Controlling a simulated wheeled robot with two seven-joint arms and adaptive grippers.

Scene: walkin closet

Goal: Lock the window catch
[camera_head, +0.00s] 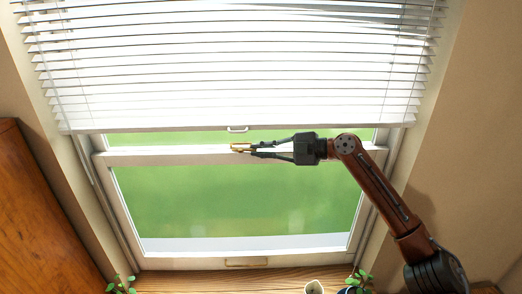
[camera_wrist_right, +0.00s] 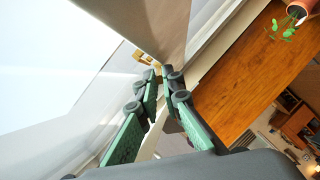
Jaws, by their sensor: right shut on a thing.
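The brass window catch (camera_head: 240,147) sits on the white meeting rail (camera_head: 190,155) of the sash window, near its middle. It also shows in the right wrist view (camera_wrist_right: 143,57), at the fingertips. My right gripper (camera_head: 256,147) reaches in from the right along the rail, its fingers closed on the catch. The fingers (camera_wrist_right: 160,76) partly hide the catch, so its exact lever position is not clear. My left gripper is not in view.
White blinds (camera_head: 230,65) hang just above the rail, with a small pull handle (camera_head: 237,129) on their lower edge. A wooden cabinet (camera_head: 40,215) stands at left. Potted plants (camera_head: 357,282) stand on the wooden sill (camera_head: 200,282). A brass sash lift (camera_head: 246,262) is low on the window.

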